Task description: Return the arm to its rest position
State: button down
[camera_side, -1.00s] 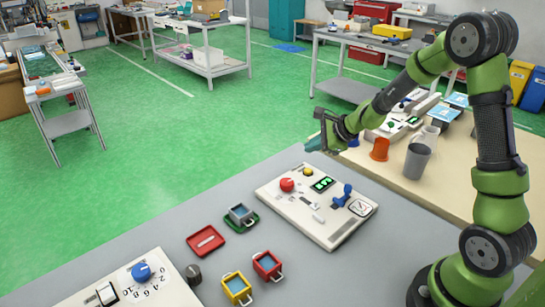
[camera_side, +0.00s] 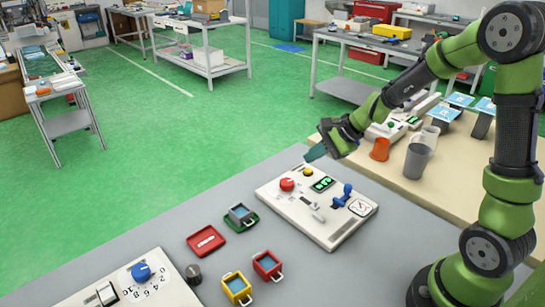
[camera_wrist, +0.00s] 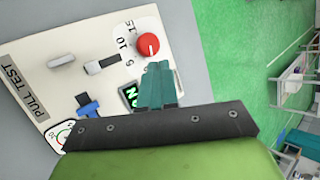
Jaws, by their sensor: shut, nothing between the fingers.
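My gripper (camera_side: 317,153) is shut and empty, with teal fingers. In the side view it hangs in the air above the far edge of the grey table, beyond the white control panel (camera_side: 330,223). In the wrist view its closed fingers (camera_wrist: 157,86) cover part of the panel (camera_wrist: 62,52), hiding its yellow button and part of the green display. The panel carries a red knob (camera_side: 287,184), which also shows in the wrist view (camera_wrist: 147,46), and a blue lever (camera_side: 343,195).
A dial panel (camera_side: 137,287) lies front left. Orange (camera_side: 380,149) and grey (camera_side: 417,160) cups stand on the beige table.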

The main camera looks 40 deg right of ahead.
jog(key=s+a+r+n+h, duration=0.1)
jog(key=s+a+r+n, duration=0.3)
jog(key=s, duration=0.5)
jog(key=s+a+r+n, duration=0.4)
jog(key=s+r+n, duration=0.4)
jog(key=s+n, duration=0.1)
jog(key=shift+s+a+r+n+h, duration=0.15)
jog(key=shift+s+r+n+h, duration=0.2)
jog(key=shift+n, duration=0.45)
jog(key=shift+f, duration=0.1)
